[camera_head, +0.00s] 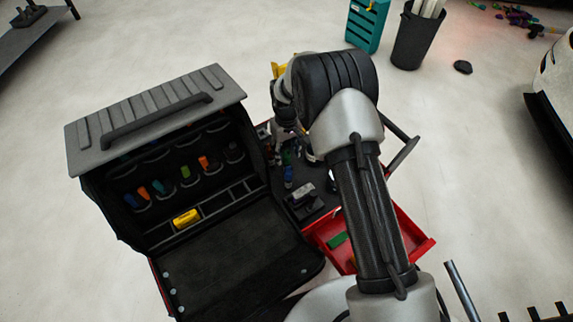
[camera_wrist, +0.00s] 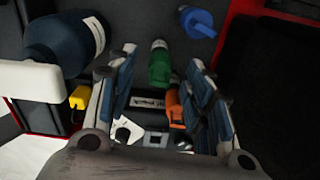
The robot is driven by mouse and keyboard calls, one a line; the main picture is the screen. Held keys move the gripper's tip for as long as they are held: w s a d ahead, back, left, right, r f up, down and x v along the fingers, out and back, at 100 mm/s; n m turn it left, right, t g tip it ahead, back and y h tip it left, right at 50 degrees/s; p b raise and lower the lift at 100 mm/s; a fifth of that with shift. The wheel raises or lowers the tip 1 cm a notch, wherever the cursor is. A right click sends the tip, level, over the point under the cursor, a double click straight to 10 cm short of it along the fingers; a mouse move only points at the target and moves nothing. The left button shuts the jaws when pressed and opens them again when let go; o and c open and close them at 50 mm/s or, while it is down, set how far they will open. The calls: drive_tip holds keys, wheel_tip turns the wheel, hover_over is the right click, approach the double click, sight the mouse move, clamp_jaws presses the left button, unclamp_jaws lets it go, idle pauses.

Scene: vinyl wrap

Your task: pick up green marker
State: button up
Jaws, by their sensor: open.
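The green marker (camera_wrist: 160,62) shows in the wrist view with a green body and a pale end toward the top of the picture. My gripper (camera_wrist: 162,62) is open, its fingers spread to the left and right of the marker. I see no contact between them, and the height gap is hard to judge. In the head view a small green item (camera_head: 287,158), likely the same marker, is on the dark cart top beside the toolbox; my arm hides most of the gripper there.
An orange item (camera_wrist: 175,108) lies close below the marker near the right finger. A dark blue bottle (camera_wrist: 62,45) stands left, a blue item (camera_wrist: 198,22) upper right.

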sight(287, 161)
wheel_tip(287, 161, down, 6)
drive_tip(key=shift+w+r+b, duration=0.1)
drive_tip(key=shift+b, duration=0.6)
drive_tip(key=shift+c, duration=0.6)
drive_tip(key=c, duration=1)
